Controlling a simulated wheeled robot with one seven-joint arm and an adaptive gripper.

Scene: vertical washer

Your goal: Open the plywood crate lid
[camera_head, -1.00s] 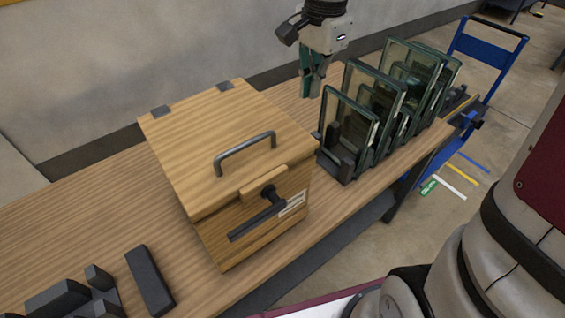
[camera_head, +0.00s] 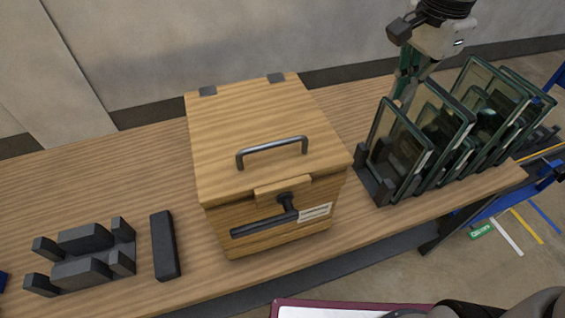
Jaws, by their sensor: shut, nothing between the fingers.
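The plywood crate (camera_head: 218,222) stands on the wooden bench in the middle of the head view. Its lid (camera_head: 225,150) lies shut on top, with a grey bar handle (camera_head: 272,143) and two dark hinges at the back edge. On the front is a black lever latch (camera_head: 265,223), roughly level, under a wooden lip of the lid. My gripper (camera_head: 402,92) is at the upper right, behind the glass panes and apart from the crate. It is shut and holds nothing; the panes partly hide its fingertips.
Several glass panes (camera_head: 399,150) stand upright in a dark rack right of the crate, close to my gripper. Dark blocks (camera_head: 85,240) and a dark bar (camera_head: 165,245) lie on the bench (camera_head: 100,185) at left. A blue cart stands at far right.

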